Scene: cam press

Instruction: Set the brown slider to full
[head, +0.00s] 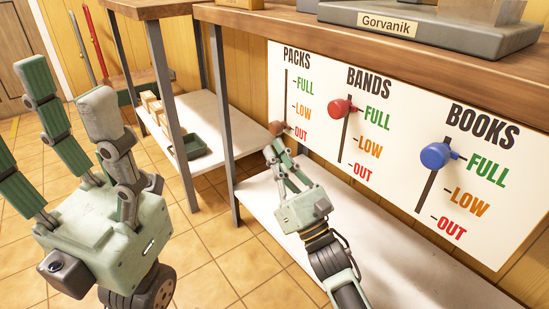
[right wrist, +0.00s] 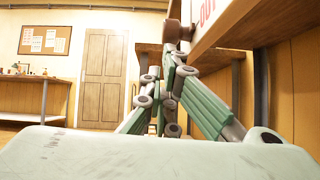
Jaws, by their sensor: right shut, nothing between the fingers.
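The brown slider knob (head: 276,128) sits at the bottom of the PACKS slot, next to the OUT mark on the white panel (head: 318,146). The brown knob also shows at the top of the right wrist view (right wrist: 173,30). My right gripper (head: 272,150) is shut and empty, its fingertips just below the brown knob. In the right wrist view the fingertips (right wrist: 172,55) are close under the knob; I cannot tell whether they touch it. My left gripper (head: 68,90) is large at the left of the head view, its fingers spread open with nothing between them.
The red knob (head: 338,107) on BANDS and the blue knob (head: 434,155) on BOOKS both stand near FULL. A wooden bench top (head: 400,50) overhangs the panel. A white lower shelf (head: 262,193) lies beneath. A green tray (head: 192,147) stands on a further shelf.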

